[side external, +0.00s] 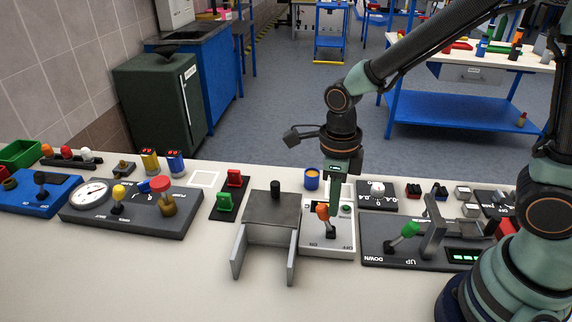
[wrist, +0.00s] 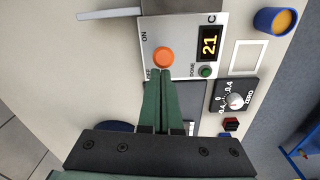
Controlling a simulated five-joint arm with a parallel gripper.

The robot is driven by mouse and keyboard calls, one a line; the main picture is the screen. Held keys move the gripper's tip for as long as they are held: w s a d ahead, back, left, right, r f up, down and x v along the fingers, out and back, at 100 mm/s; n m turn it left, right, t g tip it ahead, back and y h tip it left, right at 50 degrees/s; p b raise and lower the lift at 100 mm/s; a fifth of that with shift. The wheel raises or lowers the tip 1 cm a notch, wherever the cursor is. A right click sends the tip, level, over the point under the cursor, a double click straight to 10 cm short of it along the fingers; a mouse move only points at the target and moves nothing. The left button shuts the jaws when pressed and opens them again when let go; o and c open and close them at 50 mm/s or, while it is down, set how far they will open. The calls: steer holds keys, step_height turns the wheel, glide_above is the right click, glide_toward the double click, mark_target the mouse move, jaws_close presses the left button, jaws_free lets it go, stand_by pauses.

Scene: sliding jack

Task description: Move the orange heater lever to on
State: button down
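The orange heater lever (side external: 322,211) has a round knob on a dark stem and stands on the white heater panel (side external: 341,250). In the side view its knob leans left from its base. In the wrist view the knob (wrist: 166,57) lies between the ON and OFF labels. My gripper (side external: 336,213) points down just right of the knob, on the OFF side. In the wrist view its green fingers (wrist: 160,73) lie together, with nothing visible between them. The tips are at the knob's edge; I cannot tell whether they touch it.
A grey sliding jack (side external: 271,212) stands left of the panel. A dark panel with a green lever (side external: 405,233) is to the right. A blue cup (side external: 312,179) stands behind. The panel's display (wrist: 209,44) reads 21. The front of the table is clear.

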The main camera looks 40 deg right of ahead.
steer(key=shift+w+a, duration=0.35)
steer(key=shift+w, duration=0.05)
